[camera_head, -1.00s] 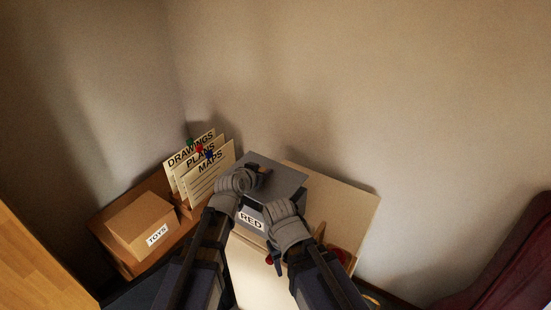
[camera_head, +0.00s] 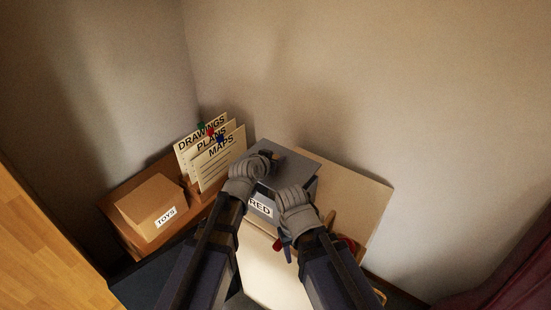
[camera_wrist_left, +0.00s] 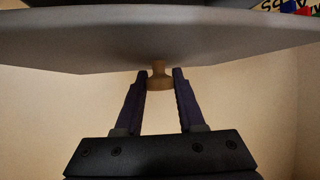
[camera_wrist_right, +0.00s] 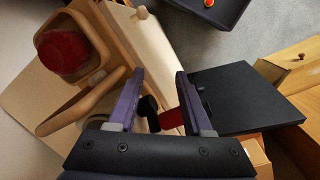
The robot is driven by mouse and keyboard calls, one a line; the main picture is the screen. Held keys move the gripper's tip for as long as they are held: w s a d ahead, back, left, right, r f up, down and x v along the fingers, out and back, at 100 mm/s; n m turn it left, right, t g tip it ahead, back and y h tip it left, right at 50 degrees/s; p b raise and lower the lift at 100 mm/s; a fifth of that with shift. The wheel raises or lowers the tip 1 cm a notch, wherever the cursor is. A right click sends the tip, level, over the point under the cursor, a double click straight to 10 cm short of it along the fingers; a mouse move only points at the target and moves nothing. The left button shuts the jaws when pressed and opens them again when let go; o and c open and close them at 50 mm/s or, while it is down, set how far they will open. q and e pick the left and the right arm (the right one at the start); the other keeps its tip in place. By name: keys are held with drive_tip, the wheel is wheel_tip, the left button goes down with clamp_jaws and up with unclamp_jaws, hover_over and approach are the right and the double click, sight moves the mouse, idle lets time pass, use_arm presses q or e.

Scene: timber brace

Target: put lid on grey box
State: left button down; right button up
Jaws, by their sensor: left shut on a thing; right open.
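The grey box (camera_head: 262,207), with a white label reading RED partly hidden by my right arm, stands in the middle of the head view. The flat grey lid (camera_head: 297,163) is over its top; I cannot tell whether it touches the rim. My left gripper (camera_head: 271,157) is shut on the lid's knob. In the left wrist view the tan knob (camera_wrist_left: 159,76) sits between the fingers, against the grey lid (camera_wrist_left: 160,38). My right gripper (camera_wrist_right: 158,73) is open, in front of the box, with nothing held.
A brown box labelled TOYS (camera_head: 152,204) and upright cards marked DRAWINGS, PLANS and MAPS (camera_head: 215,152) stand at left. A pale board (camera_head: 357,200) lies right of the grey box. The right wrist view shows a wooden holder (camera_wrist_right: 97,82) and a dark panel (camera_wrist_right: 245,98).

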use_arm(q)
drive_tip(key=shift+f+b, duration=1.4)
drive_tip(key=shift+f, duration=0.3)
drive_tip(key=shift+f+b, duration=0.6)
drive_tip(key=shift+f, duration=0.05)
drive_tip(key=shift+c, duration=2.2)
unclamp_jaws()
drive_tip(key=shift+r, duration=0.1)
wheel_tip(320, 180, up, 7)
drive_tip(key=p, duration=0.7)
